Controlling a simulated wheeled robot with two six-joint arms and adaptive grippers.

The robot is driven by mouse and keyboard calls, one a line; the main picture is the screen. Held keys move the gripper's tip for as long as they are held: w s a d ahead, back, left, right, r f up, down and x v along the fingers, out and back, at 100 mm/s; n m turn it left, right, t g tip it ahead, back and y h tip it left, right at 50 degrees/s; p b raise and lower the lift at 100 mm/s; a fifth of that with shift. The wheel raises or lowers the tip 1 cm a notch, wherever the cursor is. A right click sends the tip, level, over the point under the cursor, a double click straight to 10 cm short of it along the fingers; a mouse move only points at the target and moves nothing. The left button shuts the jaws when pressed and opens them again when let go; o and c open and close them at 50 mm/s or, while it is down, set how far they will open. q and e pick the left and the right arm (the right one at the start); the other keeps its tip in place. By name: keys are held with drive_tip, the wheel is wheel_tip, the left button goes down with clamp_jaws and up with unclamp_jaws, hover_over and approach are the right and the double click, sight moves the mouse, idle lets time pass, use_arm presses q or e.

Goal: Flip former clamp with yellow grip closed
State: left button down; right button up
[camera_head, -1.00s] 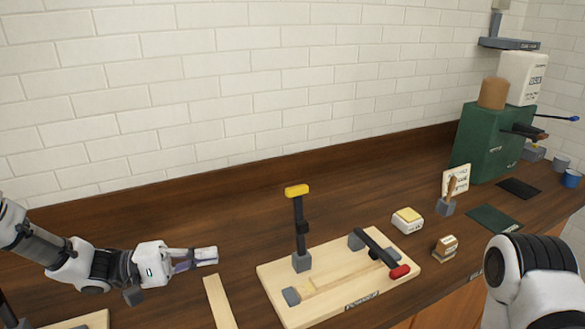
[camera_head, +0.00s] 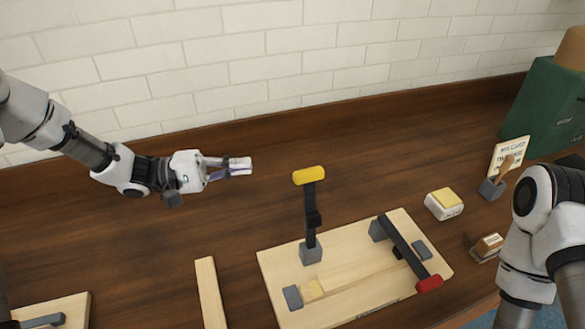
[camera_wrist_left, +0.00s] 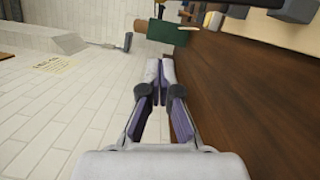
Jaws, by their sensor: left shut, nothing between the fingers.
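The former board (camera_head: 350,259) is a pale wooden plate on the brown bench with two clamps. The clamp with the yellow grip (camera_head: 309,175) stands with its dark lever (camera_head: 311,213) upright on a grey block (camera_head: 311,253). The clamp with the red grip (camera_head: 429,284) has its lever (camera_head: 403,247) lying down over the board. My left gripper (camera_head: 240,166) is shut and empty, left of the yellow grip and apart from it. Its closed fingers also show in the left wrist view (camera_wrist_left: 159,71). My right arm shows at the right edge, but its gripper is out of view.
A loose pale wooden strip (camera_head: 210,292) lies left of the board. Another board (camera_head: 52,309) is at the lower left. A yellow-topped white block (camera_head: 444,204), a small wooden item (camera_head: 487,247) and a card (camera_head: 508,160) stand at right. The bench behind the yellow grip is clear.

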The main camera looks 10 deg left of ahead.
use_arm(q)
drive_tip(key=d+p, duration=0.3)
drive_tip(key=d, duration=0.8)
drive_tip(key=shift+w+r, duration=0.25)
drive_tip(key=shift+r, duration=0.15)
use_arm(e)
drive_tip(key=r, duration=0.3)
drive_tip(key=shift+w+d, duration=0.1)
drive_tip(key=shift+w, duration=0.25)
use_arm(q)
drive_tip(key=shift+w, duration=0.15)
use_arm(e)
drive_tip(key=shift+r, duration=0.1)
